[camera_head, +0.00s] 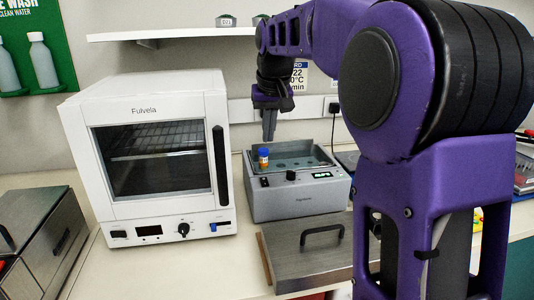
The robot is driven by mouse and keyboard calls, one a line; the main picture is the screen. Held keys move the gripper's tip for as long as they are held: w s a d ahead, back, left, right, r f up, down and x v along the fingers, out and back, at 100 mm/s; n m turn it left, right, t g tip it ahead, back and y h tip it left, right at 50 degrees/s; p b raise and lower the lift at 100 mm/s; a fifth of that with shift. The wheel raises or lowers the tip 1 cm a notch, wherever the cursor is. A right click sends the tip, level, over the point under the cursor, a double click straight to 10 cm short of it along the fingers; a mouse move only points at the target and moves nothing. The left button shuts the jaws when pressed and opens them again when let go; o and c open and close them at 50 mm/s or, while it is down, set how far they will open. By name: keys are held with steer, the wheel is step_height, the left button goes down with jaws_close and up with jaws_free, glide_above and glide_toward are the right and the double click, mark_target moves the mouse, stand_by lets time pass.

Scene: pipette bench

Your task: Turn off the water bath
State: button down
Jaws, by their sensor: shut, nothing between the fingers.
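The water bath (300,200) is a grey box with an open basin, standing on the bench right of the white oven. Its front panel has a black knob (291,176), a small dark switch (265,182) at the left and a lit green display (321,175). A small orange bottle with a blue cap (264,158) stands at the basin's left front edge. My gripper (268,139) points down, shut and empty, above the left back part of the basin. The switch's position is too small to tell.
A white oven (160,208) stands close on the left. A metal lid with a black handle (310,262) lies in front of the bath. A shelf (180,34) runs above. My purple arm hides much of the right side.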

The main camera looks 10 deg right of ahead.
steer(key=b, duration=0.2)
glide_above(266, 183)
steer(key=f, duration=1.1)
steer(key=shift+w, duration=0.25)
steer(key=shift+x, duration=0.85)
steer(key=shift+s, duration=0.15)
steer(key=shift+f+p, duration=0.25)
steer(key=shift+p, duration=0.05)
steer(key=shift+f, duration=0.15)
steer(key=shift+s+b, duration=0.15)
steer(key=shift+b, duration=0.15)
steer(key=shift+s, duration=0.7)
